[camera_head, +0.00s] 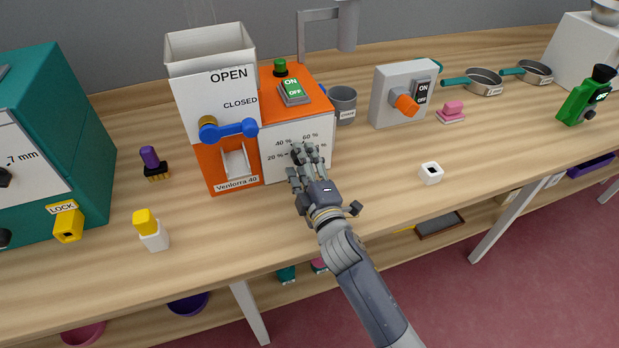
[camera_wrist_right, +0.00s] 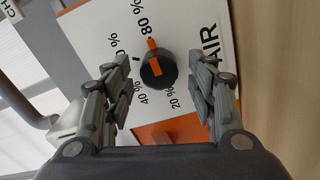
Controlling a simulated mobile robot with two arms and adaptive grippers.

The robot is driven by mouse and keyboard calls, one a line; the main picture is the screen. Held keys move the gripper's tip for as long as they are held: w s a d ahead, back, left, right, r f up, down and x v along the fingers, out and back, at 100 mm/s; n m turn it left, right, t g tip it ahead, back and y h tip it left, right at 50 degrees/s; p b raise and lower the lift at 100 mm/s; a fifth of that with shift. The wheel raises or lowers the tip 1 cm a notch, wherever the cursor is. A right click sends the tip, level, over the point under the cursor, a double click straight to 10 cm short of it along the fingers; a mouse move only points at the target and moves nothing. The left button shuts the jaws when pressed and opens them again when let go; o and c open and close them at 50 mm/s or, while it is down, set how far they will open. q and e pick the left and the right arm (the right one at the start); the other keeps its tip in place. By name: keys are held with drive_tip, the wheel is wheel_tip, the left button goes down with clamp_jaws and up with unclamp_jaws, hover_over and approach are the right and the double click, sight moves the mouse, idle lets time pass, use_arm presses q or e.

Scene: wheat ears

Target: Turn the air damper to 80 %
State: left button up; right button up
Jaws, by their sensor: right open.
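The air damper knob (camera_wrist_right: 158,72) is a round black dial with an orange pointer, on a white panel (camera_wrist_right: 92,18) marked AIR with percent labels. In the right wrist view its pointer is directed up the picture, toward the 80 % label; I cannot tell whether it lines up exactly. My right gripper (camera_wrist_right: 166,65) is open, its fingers on either side of the knob with gaps visible. In the head view the right gripper (camera_head: 308,153) is at the front panel of the orange and white Venlorra 40 machine (camera_head: 218,108) and hides the knob. My left gripper is not in view.
The machine also has a blue lever (camera_head: 236,129) and an ON/OFF switch (camera_head: 292,92). A grey cup (camera_head: 343,103) stands beside it. A grey box with an orange knob (camera_head: 405,103) is to the right.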

drive_tip(key=v, duration=1.1)
drive_tip(key=shift+s+d, duration=0.1)
drive_tip(key=shift+s, duration=0.1)
